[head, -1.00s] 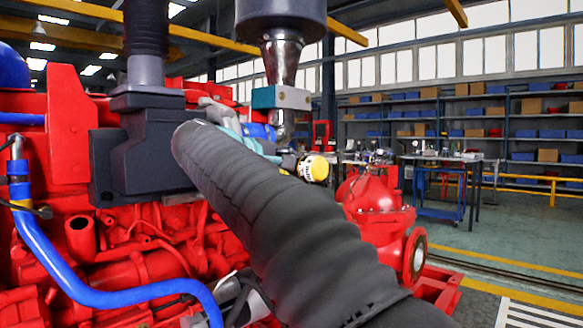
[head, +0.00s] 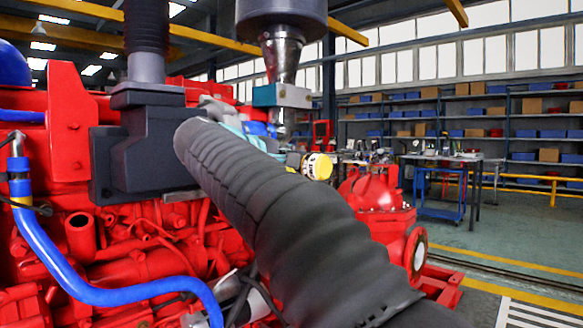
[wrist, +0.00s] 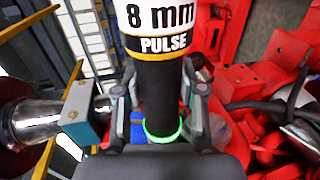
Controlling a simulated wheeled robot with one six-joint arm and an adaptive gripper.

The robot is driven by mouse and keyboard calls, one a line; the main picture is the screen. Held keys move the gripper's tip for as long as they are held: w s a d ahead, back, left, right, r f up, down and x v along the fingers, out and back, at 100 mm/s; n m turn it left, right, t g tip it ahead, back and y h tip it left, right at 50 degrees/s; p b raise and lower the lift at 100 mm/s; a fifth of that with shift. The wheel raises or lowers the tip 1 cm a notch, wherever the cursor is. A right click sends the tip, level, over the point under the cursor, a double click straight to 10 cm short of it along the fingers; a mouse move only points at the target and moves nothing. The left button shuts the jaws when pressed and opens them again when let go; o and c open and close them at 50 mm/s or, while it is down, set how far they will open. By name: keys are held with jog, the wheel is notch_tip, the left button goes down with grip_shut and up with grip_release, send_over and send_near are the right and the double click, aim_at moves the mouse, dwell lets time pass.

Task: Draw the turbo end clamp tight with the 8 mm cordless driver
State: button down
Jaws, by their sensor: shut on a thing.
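My gripper (wrist: 155,105) is shut on the 8 mm cordless driver (wrist: 158,45), a dark body with a white "8 mm" and "PULSE" label and a lit green ring. In the head view the driver's yellow and white end (head: 317,166) shows past my arm, which hides my gripper and most of the driver. A blue hose part (head: 258,129) shows behind my arm beneath the silver pipe. I cannot make out the turbo end clamp or whether the driver's tip touches anything.
The red engine (head: 110,245) with a dark box (head: 150,155) and blue hose (head: 65,275) fills the left. A silver pipe (head: 283,60) with a teal block (head: 281,96) stands close by. The red pump (head: 375,205) is at right. Open floor lies beyond.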

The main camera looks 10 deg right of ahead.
aim_at(304, 164)
jog(key=shift+s+d+r+b, duration=0.1)
jog(key=shift+s+d+b, duration=0.35)
jog(key=shift+s+d, duration=0.35)
jog(key=shift+s+d+b, duration=0.4)
jog(key=shift+s+d, duration=0.1)
jog(key=shift+s, duration=0.5)
